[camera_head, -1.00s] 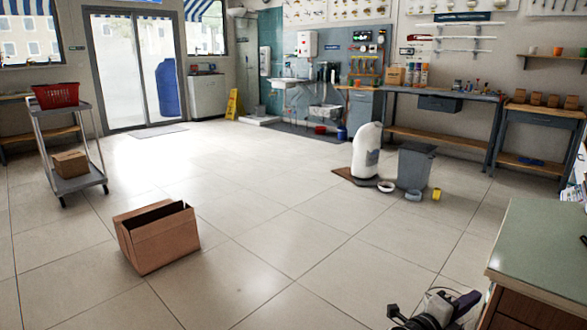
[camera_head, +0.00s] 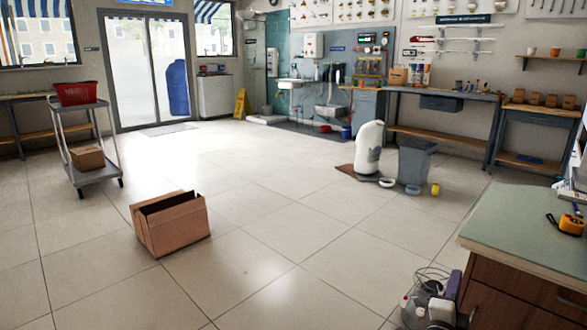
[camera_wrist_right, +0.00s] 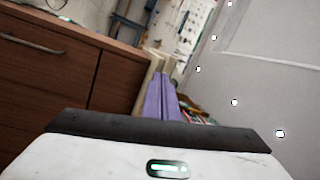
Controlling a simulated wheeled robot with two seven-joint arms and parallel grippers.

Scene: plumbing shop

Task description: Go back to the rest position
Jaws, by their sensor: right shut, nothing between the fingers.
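My right gripper (camera_head: 453,284) is low at the bottom right of the head view, beside the wooden drawer cabinet (camera_head: 520,300). Its purple fingers show end-on in the right wrist view (camera_wrist_right: 160,98), pressed together with nothing between them. The wrist view also shows the brown drawer fronts (camera_wrist_right: 60,65) close on the left. My left gripper is in neither view.
The cabinet's green top (camera_head: 525,225) holds a yellow tape measure (camera_head: 570,223). An open cardboard box (camera_head: 172,230) stands on the floor at left, near a cart (camera_head: 98,178) with a red basket (camera_head: 76,93). A grey bin (camera_head: 414,162) stands farther back. The middle floor is clear.

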